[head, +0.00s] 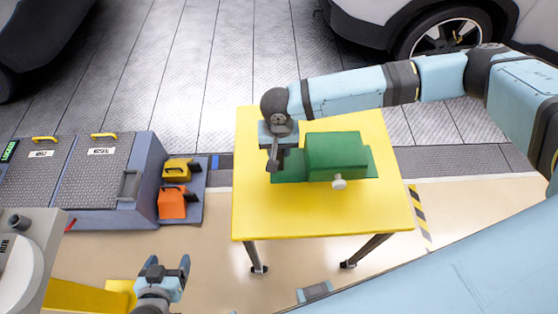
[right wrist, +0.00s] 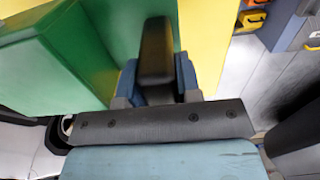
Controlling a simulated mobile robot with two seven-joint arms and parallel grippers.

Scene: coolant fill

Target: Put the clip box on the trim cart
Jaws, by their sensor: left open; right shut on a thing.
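The green box (head: 335,153), which I take as the clip box, has a flat green base and a pale knob on its front side. It is over the yellow top of the cart (head: 260,222), which I take as the trim cart. Whether it touches the top I cannot tell. My right gripper (head: 272,160) is at the box's left end, shut on a black handle-like bar. In the right wrist view the bar (right wrist: 155,50) stands between the blue fingers, beside the green box (right wrist: 50,60). My left gripper (head: 167,266) is open and empty, low at the left, away from the cart.
Left of the cart are a yellow case (head: 177,169) and an orange case (head: 172,204) on a blue-grey base. A grey cabinet (head: 105,175) with yellow handles stands further left. Cars (head: 440,25) are at the back. Floor is open between the cart and the cars.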

